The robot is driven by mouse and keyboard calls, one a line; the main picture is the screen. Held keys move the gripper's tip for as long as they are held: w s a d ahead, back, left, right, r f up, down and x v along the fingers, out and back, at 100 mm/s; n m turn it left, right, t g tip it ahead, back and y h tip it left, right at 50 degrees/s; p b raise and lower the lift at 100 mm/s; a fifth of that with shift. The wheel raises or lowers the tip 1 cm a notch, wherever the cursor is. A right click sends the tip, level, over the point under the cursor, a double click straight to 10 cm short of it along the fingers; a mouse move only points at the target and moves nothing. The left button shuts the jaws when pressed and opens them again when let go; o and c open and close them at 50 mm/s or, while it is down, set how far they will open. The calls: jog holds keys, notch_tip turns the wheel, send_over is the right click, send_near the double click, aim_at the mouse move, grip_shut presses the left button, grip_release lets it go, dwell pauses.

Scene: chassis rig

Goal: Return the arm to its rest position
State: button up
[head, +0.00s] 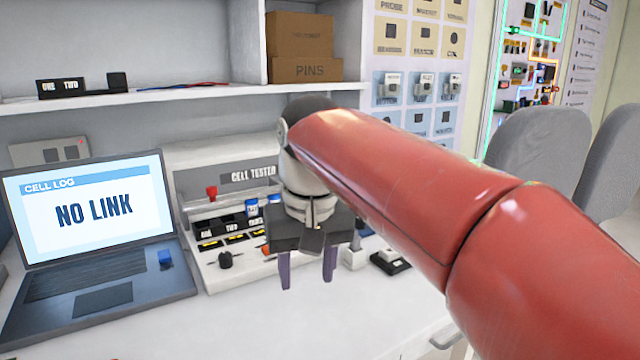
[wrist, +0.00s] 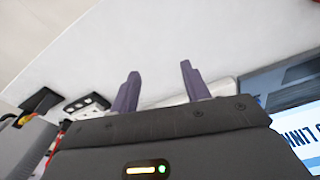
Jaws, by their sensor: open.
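My red arm reaches in from the right of the head view, ending in my gripper (head: 307,282). It hangs over the white bench, just in front of the cell tester (head: 205,262), with its two purple fingers apart and nothing between them. The arm and gripper hide part of the tester's right side. In the wrist view my gripper (wrist: 158,82) also shows with its fingers spread and empty, the white bench (wrist: 215,45) beyond them.
A laptop (head: 95,225) reading "NO LINK" stands open at left, with a small blue block (head: 166,258) on it. A black device (head: 390,262) sits right of my gripper. A shelf (head: 190,95) holds brown boxes (head: 304,69). Grey chairs (head: 540,150) stand at right. The front bench is clear.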

jog(key=s+d+f+m+t, duration=0.3)
jog(key=s+d+f+t, duration=0.1)
jog(key=s+d+f, duration=0.9)
jog(key=d+f, duration=0.2)
jog(key=d, duration=0.2)
jog(key=shift+h, duration=0.3)
